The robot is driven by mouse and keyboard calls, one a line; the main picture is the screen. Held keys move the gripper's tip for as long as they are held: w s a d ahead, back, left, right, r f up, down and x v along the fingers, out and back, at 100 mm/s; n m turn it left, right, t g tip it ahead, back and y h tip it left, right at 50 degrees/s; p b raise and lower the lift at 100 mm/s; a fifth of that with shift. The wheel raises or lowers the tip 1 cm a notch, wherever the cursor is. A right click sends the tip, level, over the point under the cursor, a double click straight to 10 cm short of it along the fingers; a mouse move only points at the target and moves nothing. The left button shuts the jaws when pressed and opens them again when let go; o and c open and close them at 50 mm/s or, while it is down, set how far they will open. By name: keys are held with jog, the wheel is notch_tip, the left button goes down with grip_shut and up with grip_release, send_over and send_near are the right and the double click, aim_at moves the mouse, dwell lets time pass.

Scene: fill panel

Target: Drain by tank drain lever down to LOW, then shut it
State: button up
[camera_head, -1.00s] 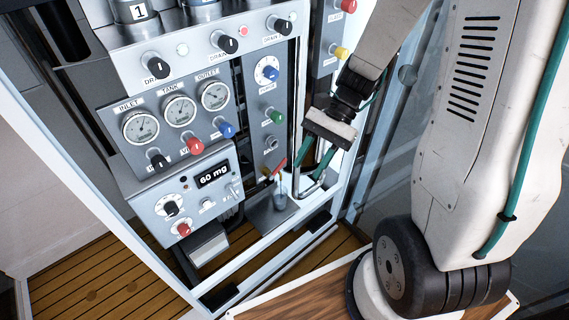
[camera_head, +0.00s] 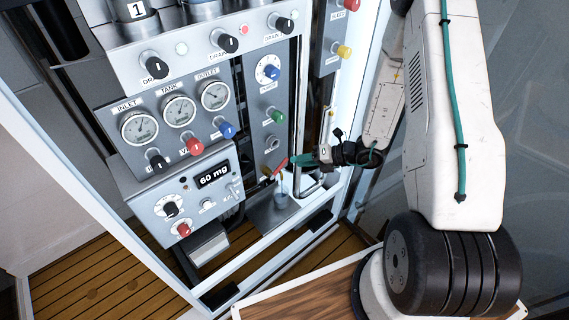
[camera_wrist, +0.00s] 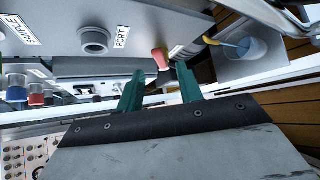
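The red lever (camera_head: 279,164) sits low on the panel by a brass-coloured outlet, above a clear cup (camera_head: 281,197). In the wrist view the lever's red grip (camera_wrist: 160,58) shows just beyond and between the two green fingertips. My gripper (camera_head: 298,160) is beside the lever at its right; in the wrist view my gripper (camera_wrist: 160,70) has its fingers apart. I cannot tell whether they touch the lever. A bluish streak (camera_wrist: 232,45) runs from the outlet to the cup (camera_wrist: 253,50). The tank gauge (camera_head: 180,110) is too small to read, and no LOW mark is legible.
The display (camera_head: 213,176) reads 60 mg. Red (camera_head: 194,145) and blue (camera_head: 227,129) valve knobs sit left of the lever, a green knob (camera_head: 277,116) above it. A white frame post (camera_head: 357,95) stands close to my arm. A round port (camera_wrist: 95,40) is near the fingers.

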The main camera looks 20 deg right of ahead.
aim_at(283, 165)
jog(key=x, duration=0.7)
jog(key=shift+a, duration=0.15)
jog(key=shift+c, duration=0.3)
grip_shut()
jog(key=shift+d, duration=0.2)
jog(key=shift+w+f, duration=0.1)
